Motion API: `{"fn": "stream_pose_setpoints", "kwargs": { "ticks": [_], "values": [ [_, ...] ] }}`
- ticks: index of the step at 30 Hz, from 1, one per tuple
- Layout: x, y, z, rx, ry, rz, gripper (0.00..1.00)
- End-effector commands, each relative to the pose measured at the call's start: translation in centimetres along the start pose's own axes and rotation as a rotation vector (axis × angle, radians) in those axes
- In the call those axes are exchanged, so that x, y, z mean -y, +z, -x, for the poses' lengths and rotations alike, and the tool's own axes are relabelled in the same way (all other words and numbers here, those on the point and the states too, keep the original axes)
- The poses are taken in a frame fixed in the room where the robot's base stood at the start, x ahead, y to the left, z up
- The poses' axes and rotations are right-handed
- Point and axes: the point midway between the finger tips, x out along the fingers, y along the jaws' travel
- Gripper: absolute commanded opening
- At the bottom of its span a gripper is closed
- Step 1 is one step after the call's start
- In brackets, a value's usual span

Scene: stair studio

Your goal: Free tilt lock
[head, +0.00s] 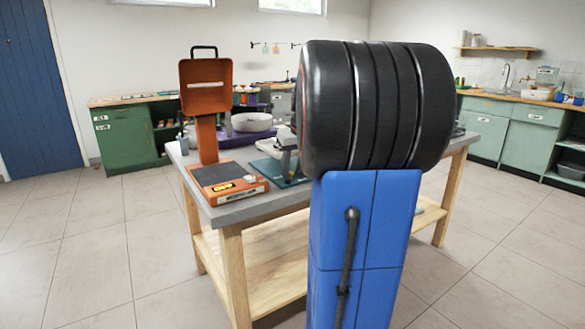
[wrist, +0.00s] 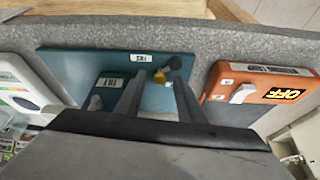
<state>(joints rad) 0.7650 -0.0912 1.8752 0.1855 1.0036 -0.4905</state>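A teal base plate (head: 272,167) lies on the grey tabletop; my arm partly hides it in the head view. In the wrist view, the teal plate (wrist: 75,70) lies under my gripper (wrist: 158,82), whose two dark fingers are apart. A small yellow-brass piece (wrist: 160,76) with a dark round knob (wrist: 175,62) shows close to the gap between the fingertips. I cannot tell whether a finger touches it. No part is plainly marked as the tilt lock.
An orange machine (head: 207,137) with an upright raised head stands left of the teal plate; its base (wrist: 260,82) reads OFF. A white device (wrist: 18,88) lies left in the wrist view. A purple tray (head: 250,136) stands behind. The wooden-legged table (head: 232,219) has floor around it.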

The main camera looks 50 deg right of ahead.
Motion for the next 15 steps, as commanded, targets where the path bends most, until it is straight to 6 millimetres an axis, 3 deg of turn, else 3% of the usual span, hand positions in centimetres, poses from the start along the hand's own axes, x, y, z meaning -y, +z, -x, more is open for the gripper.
{"fn": "stream_pose_setpoints", "kwargs": {
  "ticks": [1,5,15],
  "values": [
    [0.00,0.00,0.02,0.000,0.000,0.000,0.28],
    [0.00,0.00,0.03,0.000,0.000,0.000,0.00],
    [-0.01,0.14,0.12,0.001,0.028,-0.065,0.00]
  ]
}}
